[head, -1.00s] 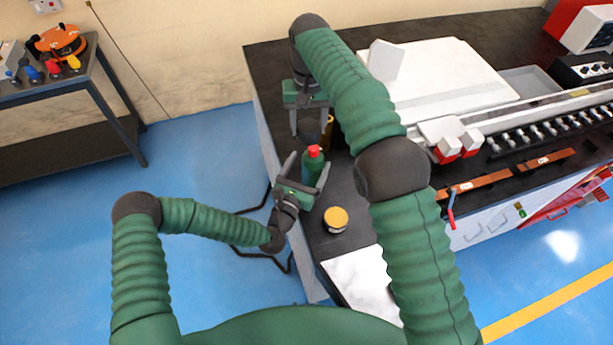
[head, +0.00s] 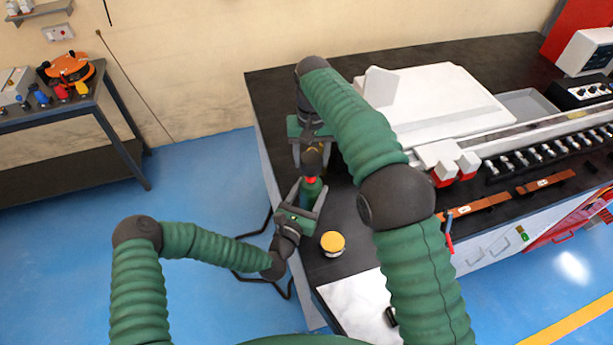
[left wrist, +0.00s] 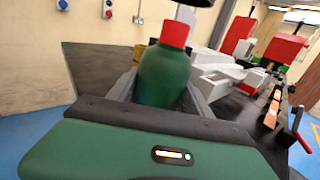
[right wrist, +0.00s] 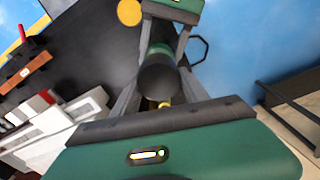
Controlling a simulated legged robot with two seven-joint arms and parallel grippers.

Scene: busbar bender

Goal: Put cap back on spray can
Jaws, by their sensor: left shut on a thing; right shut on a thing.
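The green spray can (head: 310,192) with a red top (head: 311,180) stands upright near the bench's left edge. My left gripper (head: 304,194) is shut around its body; the can also fills the middle of the left wrist view (left wrist: 163,75). My right gripper (head: 312,160) is shut on a dark round cap (head: 313,161), just above and behind the can's top in the head view. The cap also shows between the fingers in the right wrist view (right wrist: 158,82). In the left wrist view a dark edge hangs above the red top with a gap between them.
A yellow-lidded tin (head: 332,243) stands on the dark bench (head: 345,215) in front of the can. A white machine (head: 430,105) with a rail stands to the right. A side table (head: 75,118) with coloured items is at the far left.

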